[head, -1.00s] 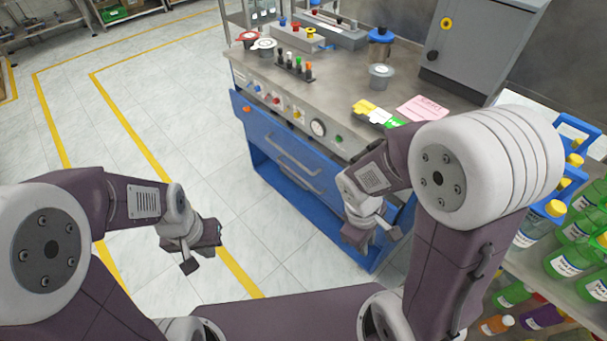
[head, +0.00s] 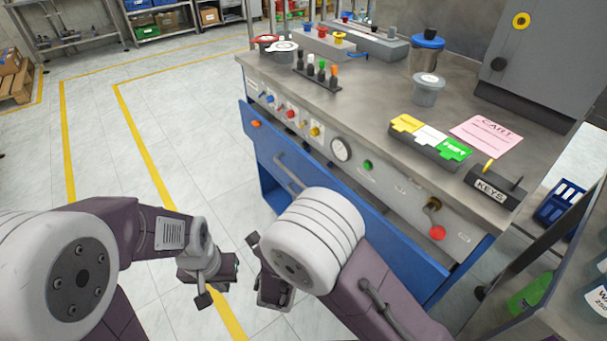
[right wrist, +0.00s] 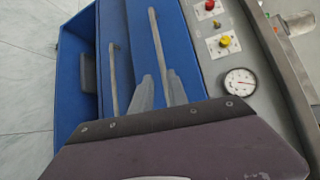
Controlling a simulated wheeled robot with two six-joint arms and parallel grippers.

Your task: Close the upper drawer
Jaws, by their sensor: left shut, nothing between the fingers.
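The blue upper drawer (head: 262,145) sits under the control panel of the workbench. It stands pulled out, with a gap between its front and the panel. Its grey bar handle (head: 288,172) shows in the head view; two bar handles show in the right wrist view, the upper one (right wrist: 157,45) on the drawer front. My right gripper (right wrist: 160,74) has its two grey fingers apart, over the drawer front near the upper handle; contact cannot be told. In the head view my right arm partly hides it and the drawer. My left gripper (head: 220,290) is shut and empty over the floor, left of the drawer.
The workbench top (head: 375,100) holds a grey lidded cup (head: 428,92), several small bottles in a rack, coloured cards and a key box (head: 492,190). A shelf with bottles stands at the lower right. The tiled floor (head: 200,110) at left is clear.

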